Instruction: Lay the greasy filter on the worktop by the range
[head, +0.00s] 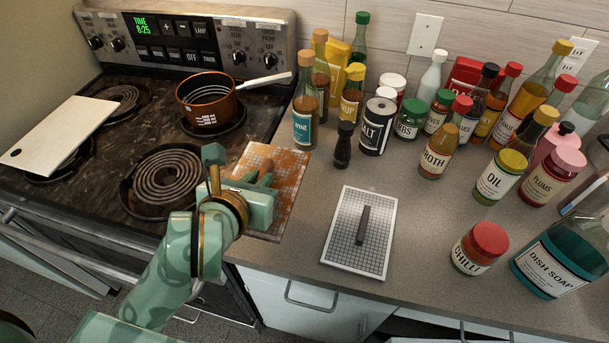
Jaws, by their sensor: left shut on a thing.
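The greasy filter (288,172) is a flat mesh panel with orange-brown stains, over the seam between the range and the left edge of the worktop (330,170). My left gripper (260,178) is shut on it and covers part of its left side. I cannot tell whether the filter touches the surface below. A second, clean grey mesh filter (344,242) with a white frame and a dark bar handle lies flat on the worktop to the right. My right gripper is not in view.
The range (140,215) holds a copper pan (208,108) at the back and a white board (58,135) at the left. Several bottles and jars crowd the worktop's back and right, including a dark pepper mill (343,146). A chilli jar (479,249) stands near the front. Bare worktop surrounds the clean filter.

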